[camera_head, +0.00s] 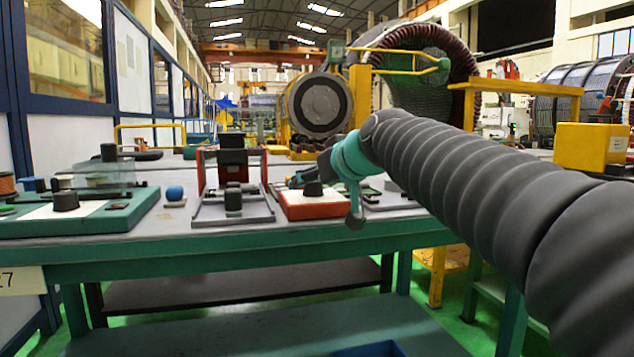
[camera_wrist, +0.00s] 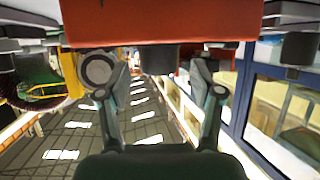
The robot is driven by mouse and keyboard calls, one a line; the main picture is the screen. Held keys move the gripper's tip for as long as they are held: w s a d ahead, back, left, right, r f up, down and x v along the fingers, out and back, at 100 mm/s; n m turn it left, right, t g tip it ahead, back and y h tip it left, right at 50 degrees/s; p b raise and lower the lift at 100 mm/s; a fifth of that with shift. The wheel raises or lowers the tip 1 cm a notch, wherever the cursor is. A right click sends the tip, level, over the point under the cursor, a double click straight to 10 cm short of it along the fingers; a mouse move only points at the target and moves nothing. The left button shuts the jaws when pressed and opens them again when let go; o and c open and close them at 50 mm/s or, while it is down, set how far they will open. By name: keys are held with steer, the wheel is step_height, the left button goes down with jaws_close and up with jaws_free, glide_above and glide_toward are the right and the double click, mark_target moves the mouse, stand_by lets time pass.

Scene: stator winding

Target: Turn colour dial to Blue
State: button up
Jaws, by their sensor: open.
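A dark round knob (camera_head: 313,188) stands on an orange-red box (camera_head: 315,211) near the table's front edge. No colour marks on it are readable, so I cannot confirm it is the colour dial. In the wrist view, which appears upside down, the red box (camera_wrist: 160,25) fills the top middle and a dark knob (camera_wrist: 162,58) projects from it. My gripper (camera_wrist: 160,93) is open and empty. Its fingers are spread to either side of the knob in this view, apparently without touching it. In the head view my teal wrist mostly hides the gripper.
The table (camera_head: 170,240) also bears a green board (camera_head: 110,222) with a second dark knob (camera_head: 66,201), a blue ball (camera_head: 174,193) on a small base, and a red-framed stand (camera_head: 234,206). These stand left of the box. Other small items lie close behind it.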

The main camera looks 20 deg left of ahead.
steer(key=shift+x, duration=1)
